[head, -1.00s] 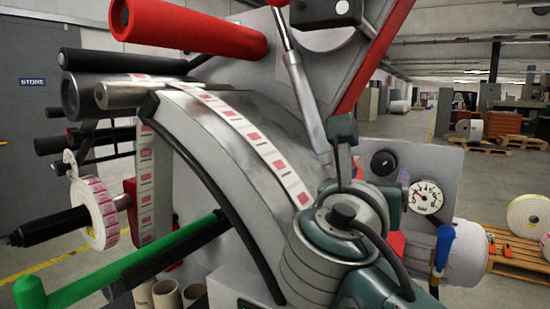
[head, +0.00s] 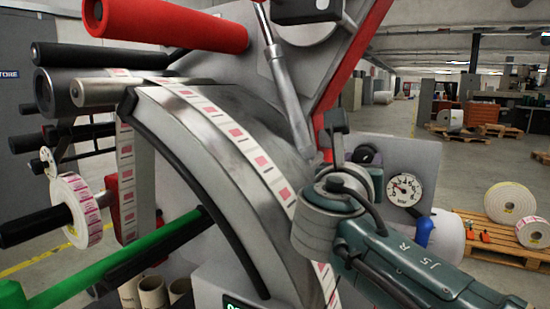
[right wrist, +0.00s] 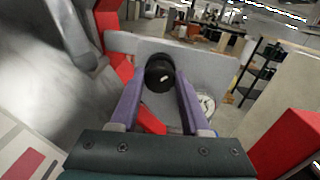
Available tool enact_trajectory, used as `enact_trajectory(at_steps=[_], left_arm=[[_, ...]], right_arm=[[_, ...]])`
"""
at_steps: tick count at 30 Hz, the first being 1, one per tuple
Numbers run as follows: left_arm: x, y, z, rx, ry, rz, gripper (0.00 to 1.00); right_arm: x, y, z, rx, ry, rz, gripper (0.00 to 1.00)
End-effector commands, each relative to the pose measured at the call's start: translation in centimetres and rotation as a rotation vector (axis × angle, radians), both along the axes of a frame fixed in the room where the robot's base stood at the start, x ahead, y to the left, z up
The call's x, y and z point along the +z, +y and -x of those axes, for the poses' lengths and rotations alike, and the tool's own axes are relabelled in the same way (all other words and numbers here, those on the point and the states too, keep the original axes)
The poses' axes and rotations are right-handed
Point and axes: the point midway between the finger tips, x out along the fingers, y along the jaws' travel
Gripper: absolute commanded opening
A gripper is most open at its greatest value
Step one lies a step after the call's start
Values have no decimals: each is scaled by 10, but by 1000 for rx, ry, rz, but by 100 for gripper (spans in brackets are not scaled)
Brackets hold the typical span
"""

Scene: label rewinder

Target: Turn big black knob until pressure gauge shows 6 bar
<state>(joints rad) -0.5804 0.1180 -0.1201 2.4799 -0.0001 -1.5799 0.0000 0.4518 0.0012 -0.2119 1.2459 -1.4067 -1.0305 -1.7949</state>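The big black knob (head: 366,154) is on the grey panel, partly hidden behind my right wrist in the head view. In the right wrist view the knob (right wrist: 160,70), with a white mark on its face, shows between the tips of my right gripper (right wrist: 162,85). The two purple fingers are apart, one on each side of the knob; contact cannot be told. The pressure gauge (head: 403,189) is white and round, right of the knob; its needle is too small to read surely. In the right wrist view the gauge (right wrist: 206,104) is mostly hidden behind the right finger. My left gripper is out of view.
The curved metal guide with the label strip (head: 236,132) stands left of my right arm. A red slanted bar (head: 350,72) rises above the knob. A pallet with label rolls (head: 510,204) stands on the floor at right.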

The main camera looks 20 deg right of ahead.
Motion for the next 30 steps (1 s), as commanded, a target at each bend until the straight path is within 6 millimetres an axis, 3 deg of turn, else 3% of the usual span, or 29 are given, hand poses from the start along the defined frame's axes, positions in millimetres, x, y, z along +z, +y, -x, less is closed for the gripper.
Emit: enact_trajectory(at_steps=[2, 11, 23, 30], left_arm=[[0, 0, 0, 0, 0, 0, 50], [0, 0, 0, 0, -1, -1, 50], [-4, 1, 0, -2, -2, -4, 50], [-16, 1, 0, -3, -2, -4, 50]], right_arm=[[0, 0, 0, 0, 0, 0, 35], [0, 0, 0, -1, 0, 0, 1], [-1, 0, 0, -1, -32, -28, 0], [-3, 0, 1, -1, -141, -120, 0]])
